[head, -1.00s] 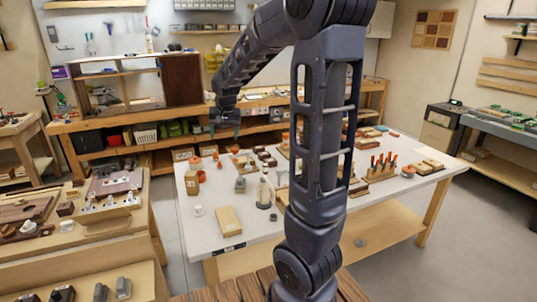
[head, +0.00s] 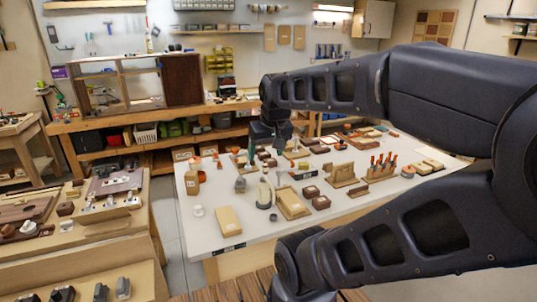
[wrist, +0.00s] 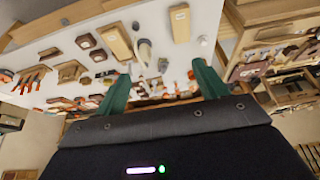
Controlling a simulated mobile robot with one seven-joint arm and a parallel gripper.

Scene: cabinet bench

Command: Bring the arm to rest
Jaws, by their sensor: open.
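My arm reaches in from the right of the head view, bent back on itself. My gripper (head: 264,152) hangs over the white-topped table (head: 205,240), above its rear left part, pointing down. In the wrist view the two green fingers of my gripper (wrist: 160,88) stand wide apart with nothing between them. The table top with its goods shows beyond the fingers, turned upside down. From these views I cannot tell the exact height of the fingers above the goods.
On the table stand a tan box (head: 229,221), a pale bottle-like thing (head: 264,193), a wooden rack with red-handled tools (head: 381,166) and several small brown boxes. A side bench (head: 120,225) with parts is at left. A cabinet frame (head: 125,85) stands on the back bench.

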